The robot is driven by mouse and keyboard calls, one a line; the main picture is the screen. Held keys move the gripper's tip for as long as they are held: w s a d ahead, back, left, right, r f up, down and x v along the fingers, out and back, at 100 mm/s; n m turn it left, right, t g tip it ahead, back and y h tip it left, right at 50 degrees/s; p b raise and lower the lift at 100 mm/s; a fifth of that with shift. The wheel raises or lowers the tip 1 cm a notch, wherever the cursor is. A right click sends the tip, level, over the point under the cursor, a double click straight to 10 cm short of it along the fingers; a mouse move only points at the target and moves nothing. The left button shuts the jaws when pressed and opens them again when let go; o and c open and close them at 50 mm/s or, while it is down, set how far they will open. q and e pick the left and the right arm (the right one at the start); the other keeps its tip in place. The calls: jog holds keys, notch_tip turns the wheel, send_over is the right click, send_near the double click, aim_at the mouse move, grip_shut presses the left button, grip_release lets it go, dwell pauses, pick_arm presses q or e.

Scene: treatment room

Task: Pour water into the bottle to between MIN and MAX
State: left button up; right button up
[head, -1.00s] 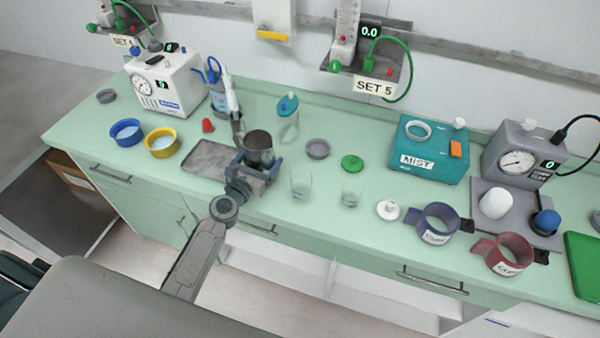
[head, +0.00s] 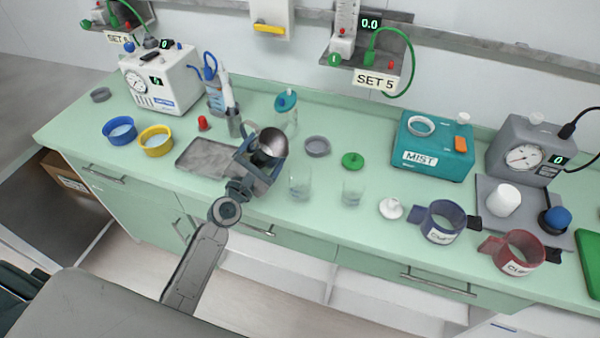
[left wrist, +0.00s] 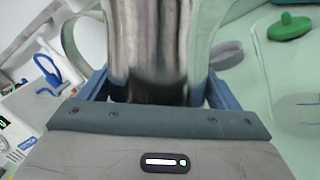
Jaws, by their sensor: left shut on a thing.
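My left gripper (head: 258,165) is shut on a metal jug (head: 270,142), held above the counter by the right end of a grey tray. The jug's mouth faces up and to the right, showing a shiny inside; no stream of water is visible. In the left wrist view the jug (left wrist: 160,45) stands between the blue fingers. A clear vessel (head: 300,186) stands just right of the gripper, and a smaller clear one (head: 352,192) is farther right. Behind is a clear bottle with a teal top (head: 287,103). MIN and MAX marks are too small to read. My right gripper is not seen.
The grey tray (head: 196,158) lies left of the jug. A grey ring (head: 317,147), green lid (head: 352,161) and white lid (head: 390,207) lie to the right. Blue (head: 119,131) and yellow (head: 155,142) bowls stand left. The teal MIST box (head: 430,150) stands at the back right.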

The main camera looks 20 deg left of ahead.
aim_at(271, 130)
pick_arm(q)
jog(key=shift+s+d+r+m+h+b, duration=0.1)
jog(key=shift+d+r+m+h+b, duration=0.1)
jog(key=shift+r+m, duration=0.3)
jog(key=shift+d+r+m+h+b, duration=0.1)
jog(key=shift+r+m+b, duration=0.15)
jog(key=shift+m, duration=0.35)
jog(key=shift+r+m, duration=0.55)
jog(key=shift+m, duration=0.25)
jog(key=shift+a+r+m+t+h+b, duration=0.1)
jog(key=shift+r+m+t+h+b, duration=0.25)
jog(key=shift+r+m+b, duration=0.5)
jog(key=shift+m, duration=0.45)
jog(key=shift+r+m+h, duration=0.2)
jog(key=shift+m+h, duration=0.05)
jog(key=shift+m, duration=0.05)
jog(key=shift+r+m+b, duration=0.4)
jog(key=shift+m, duration=0.2)
jog(key=shift+r, duration=0.1)
jog(key=shift+d+r+m, duration=0.15)
jog(key=shift+d+m, duration=0.05)
jog(key=shift+m, duration=0.2)
jog(key=shift+d+r+h, duration=0.1)
jog(key=shift+h, duration=0.2)
dwell(0.5)
